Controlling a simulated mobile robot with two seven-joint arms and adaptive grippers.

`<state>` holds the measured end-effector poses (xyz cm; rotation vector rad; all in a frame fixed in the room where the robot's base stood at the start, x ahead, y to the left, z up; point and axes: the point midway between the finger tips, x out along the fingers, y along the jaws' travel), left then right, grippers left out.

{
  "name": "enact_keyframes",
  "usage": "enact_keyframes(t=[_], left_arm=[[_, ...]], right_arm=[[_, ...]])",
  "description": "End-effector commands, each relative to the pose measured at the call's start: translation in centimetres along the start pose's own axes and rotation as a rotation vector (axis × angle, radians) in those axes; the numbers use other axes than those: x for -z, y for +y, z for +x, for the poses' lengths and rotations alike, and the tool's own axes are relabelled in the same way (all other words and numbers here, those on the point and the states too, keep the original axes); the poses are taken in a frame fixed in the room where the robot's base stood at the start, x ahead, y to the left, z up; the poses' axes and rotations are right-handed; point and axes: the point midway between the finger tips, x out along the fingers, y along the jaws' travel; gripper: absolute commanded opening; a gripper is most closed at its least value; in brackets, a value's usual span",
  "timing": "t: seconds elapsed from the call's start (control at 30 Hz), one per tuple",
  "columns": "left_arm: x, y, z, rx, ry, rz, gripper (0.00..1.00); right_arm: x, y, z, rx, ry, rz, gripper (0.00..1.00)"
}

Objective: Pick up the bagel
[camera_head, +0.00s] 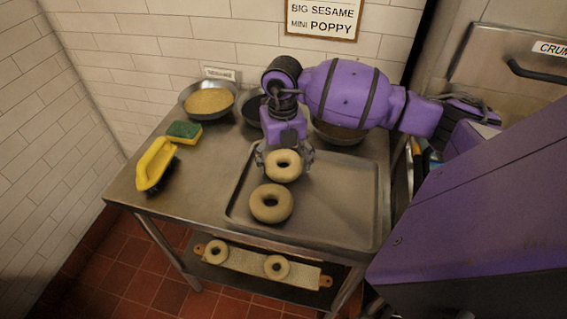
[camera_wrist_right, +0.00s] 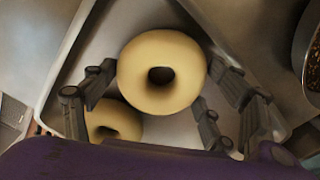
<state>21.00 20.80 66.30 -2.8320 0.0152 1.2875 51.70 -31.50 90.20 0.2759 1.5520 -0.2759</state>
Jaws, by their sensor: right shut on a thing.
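A pale bagel (camera_head: 284,165) is between the fingers of my right gripper (camera_head: 284,159), over the far left part of the metal tray (camera_head: 345,205). The right gripper is shut on this bagel. In the right wrist view the bagel (camera_wrist_right: 161,72) lies between the gripper's fingers (camera_wrist_right: 160,95), its hole facing the camera. A second bagel (camera_head: 271,203) lies on the tray, nearer the front edge. It shows partly in the right wrist view (camera_wrist_right: 113,121), overlapped by the held bagel. I cannot tell whether the held bagel touches the tray. My left gripper is not in view.
Another bowl (camera_head: 338,134) sits behind the tray. Two bagels lie on a board (camera_head: 245,262) on the lower shelf. The tray's right half is clear.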

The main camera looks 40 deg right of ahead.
Motion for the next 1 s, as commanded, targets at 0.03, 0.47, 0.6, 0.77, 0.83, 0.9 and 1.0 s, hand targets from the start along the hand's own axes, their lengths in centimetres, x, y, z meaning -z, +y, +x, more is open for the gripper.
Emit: enact_keyframes(t=[0.03, 0.47, 0.6, 0.77, 0.83, 0.9, 1.0], left_arm=[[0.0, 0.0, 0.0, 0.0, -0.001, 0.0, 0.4], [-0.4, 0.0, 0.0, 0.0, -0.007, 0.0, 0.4], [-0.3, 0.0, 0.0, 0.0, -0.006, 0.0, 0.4], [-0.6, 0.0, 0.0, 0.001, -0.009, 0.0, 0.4], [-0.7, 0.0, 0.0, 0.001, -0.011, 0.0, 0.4], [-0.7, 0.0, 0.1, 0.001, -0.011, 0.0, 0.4], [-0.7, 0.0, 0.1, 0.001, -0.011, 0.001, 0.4]], right_arm=[[0.0, 0.0, 0.0, 0.0, 0.0, 0.0, 0.5], [0.9, 0.3, -4.3, 0.0, -0.003, -0.004, 0.5], [3.5, 0.9, -7.5, 0.001, -0.005, -0.006, 0.5], [7.2, 1.9, -10.1, 0.002, -0.002, -0.006, 0.5], [8.8, 2.3, -10.8, 0.001, -0.001, -0.006, 0.5], [10.2, 2.7, -11.4, -0.001, -0.001, -0.006, 0.5], [11.7, 3.1, -12.1, 0.001, -0.001, -0.003, 0.5]])
